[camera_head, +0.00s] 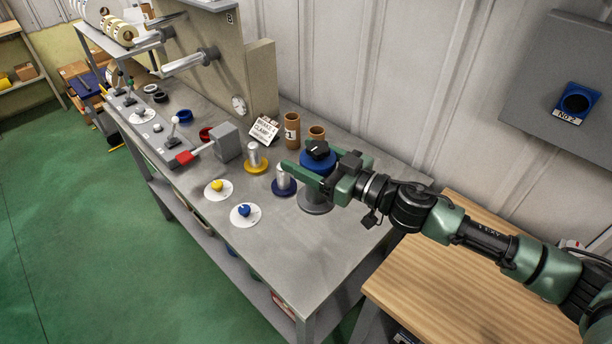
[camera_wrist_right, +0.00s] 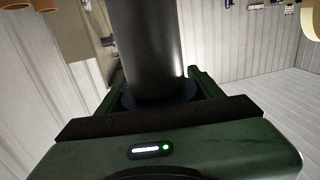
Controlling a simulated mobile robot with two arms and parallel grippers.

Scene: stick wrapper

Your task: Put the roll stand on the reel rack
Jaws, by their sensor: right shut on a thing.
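A stand with a blue disc, a black knob on top and a grey round base, which I take for the roll stand (camera_head: 317,205), is at the right end of the grey bench. My right gripper (camera_head: 309,170) is shut on it just below the knob, its green fingers on either side. In the right wrist view its dark grey cylinder (camera_wrist_right: 147,45) and blue disc are between the fingers. I cannot tell whether its base touches the bench. A rack with pale reels, likely the reel rack (camera_head: 92,38), stands at the far upper left. My left gripper is not in view.
Near the stand on the grey bench (camera_head: 290,235) are blue (camera_head: 284,183) and yellow (camera_head: 256,160) based posts, brown tubes (camera_head: 292,130), a sign (camera_head: 264,131) and a red-handled lever box (camera_head: 227,142). A wooden table (camera_head: 450,270) is at right. The bench's front right is clear.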

